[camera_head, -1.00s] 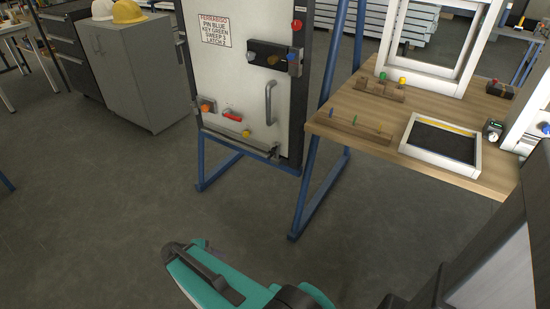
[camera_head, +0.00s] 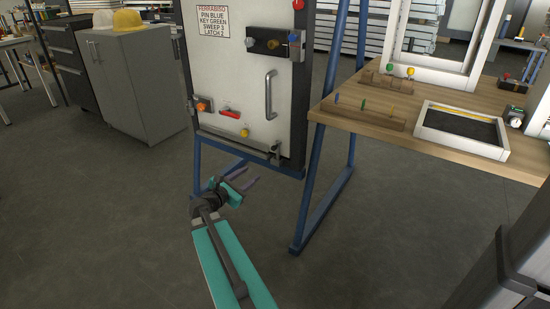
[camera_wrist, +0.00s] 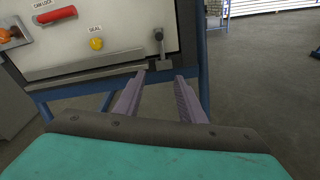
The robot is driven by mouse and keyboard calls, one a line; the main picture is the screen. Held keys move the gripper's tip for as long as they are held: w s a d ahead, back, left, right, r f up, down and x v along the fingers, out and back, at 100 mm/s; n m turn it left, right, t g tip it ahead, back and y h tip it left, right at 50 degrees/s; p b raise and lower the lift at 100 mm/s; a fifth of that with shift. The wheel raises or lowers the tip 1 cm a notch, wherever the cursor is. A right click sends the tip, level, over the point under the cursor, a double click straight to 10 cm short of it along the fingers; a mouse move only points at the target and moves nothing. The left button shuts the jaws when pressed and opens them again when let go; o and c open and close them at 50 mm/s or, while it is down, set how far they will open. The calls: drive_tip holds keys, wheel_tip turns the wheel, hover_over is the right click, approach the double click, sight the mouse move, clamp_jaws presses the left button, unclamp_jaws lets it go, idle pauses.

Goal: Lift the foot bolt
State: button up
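The foot bolt (camera_head: 276,152) is a small grey fitting at the lower right corner of the white door panel (camera_head: 240,75). In the wrist view the bolt (camera_wrist: 162,52) stands upright, with a dark knob at its top and a bracket at its foot. My gripper (camera_head: 249,180) is in front of and below the panel's bottom edge, to the left of the bolt in the head view. In the wrist view my gripper (camera_wrist: 160,79) is open, with two purple-grey fingers apart and nothing between them. The bolt shows just beyond the fingertips, not touched.
The panel carries a red cam lock handle (camera_wrist: 56,15), a yellow seal knob (camera_wrist: 96,44), an orange knob (camera_head: 202,106) and a vertical grab handle (camera_head: 269,95). Blue frame legs (camera_head: 322,190) stand right of the bolt. A wooden table (camera_head: 375,127) is further right. The floor in front is clear.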

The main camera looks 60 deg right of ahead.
sight(273, 149)
drive_tip(key=shift+n+h, duration=0.7)
drive_tip(key=shift+h, duration=0.1)
drive_tip(key=d+r, duration=0.1)
drive_tip(key=d+r+b, duration=0.1)
drive_tip(key=d+r, duration=0.1)
drive_tip(key=shift+s+r, duration=0.3)
drive_tip(key=shift+s, duration=0.1)
drive_tip(key=shift+d, duration=0.1)
drive_tip(key=d+b, duration=0.4)
drive_tip(key=d, duration=0.7)
drive_tip(key=shift+d+f, duration=0.15)
drive_tip(key=shift+d, duration=1.15)
clamp_jaws()
